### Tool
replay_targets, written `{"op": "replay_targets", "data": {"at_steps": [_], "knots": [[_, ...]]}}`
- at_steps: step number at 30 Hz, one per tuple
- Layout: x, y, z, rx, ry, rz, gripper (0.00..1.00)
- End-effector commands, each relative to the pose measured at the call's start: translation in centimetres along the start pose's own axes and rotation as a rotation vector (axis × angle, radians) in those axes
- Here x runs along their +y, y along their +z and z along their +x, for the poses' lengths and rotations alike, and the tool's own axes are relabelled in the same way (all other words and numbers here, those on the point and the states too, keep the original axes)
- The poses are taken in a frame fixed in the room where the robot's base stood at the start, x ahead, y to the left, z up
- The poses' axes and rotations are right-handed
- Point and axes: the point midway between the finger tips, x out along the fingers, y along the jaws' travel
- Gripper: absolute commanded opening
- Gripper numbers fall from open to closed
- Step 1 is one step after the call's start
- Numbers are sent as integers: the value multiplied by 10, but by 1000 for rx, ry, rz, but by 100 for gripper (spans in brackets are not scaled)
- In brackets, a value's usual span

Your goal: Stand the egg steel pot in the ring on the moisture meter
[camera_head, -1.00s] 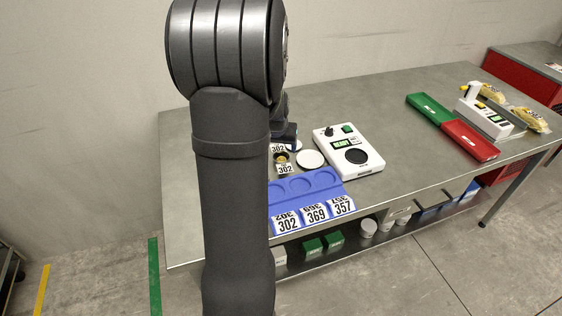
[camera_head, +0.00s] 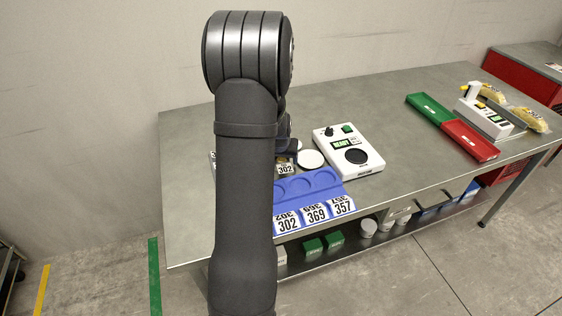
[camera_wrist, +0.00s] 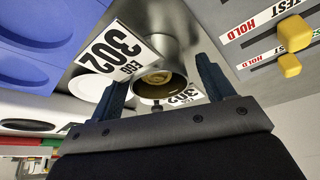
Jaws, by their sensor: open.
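The egg steel pot (camera_wrist: 150,88) is a round metal pot with yellowish contents, between my gripper's fingers in the wrist view. My gripper (camera_wrist: 160,72) is open, with one finger on each side of the pot; I cannot tell whether either touches it. In the head view my arm and gripper cover most of the pot, but a 302 tag (camera_wrist: 185,97) beside it also shows there (camera_head: 286,169). The white moisture meter (camera_head: 335,139), with a lit READY display and a dark round ring (camera_head: 357,156), stands to the right. The ring looks empty.
A white disc (camera_head: 311,159) lies between the pot and the meter. A blue rack (camera_head: 326,192) with round recesses and numbered tags is in front. A panel marked HOLD and TEST (camera_wrist: 262,45) has yellow knobs. Green and red trays (camera_head: 470,140) lie far right.

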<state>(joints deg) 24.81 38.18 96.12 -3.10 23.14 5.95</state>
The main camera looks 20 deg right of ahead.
Motion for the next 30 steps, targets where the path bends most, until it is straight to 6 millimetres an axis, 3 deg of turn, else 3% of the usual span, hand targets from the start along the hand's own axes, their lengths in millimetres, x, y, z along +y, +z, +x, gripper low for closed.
{"op": "replay_targets", "data": {"at_steps": [2, 10, 12, 22, 30], "knots": [[0, 0, 0, 0, 0, 0, 74], [0, 0, 0, -1, 0, 0, 23], [0, 0, 0, 0, 0, 0, 18], [0, -2, -5, 0, 0, 0, 18], [0, -12, -27, 2, 1, 0, 18]]}}
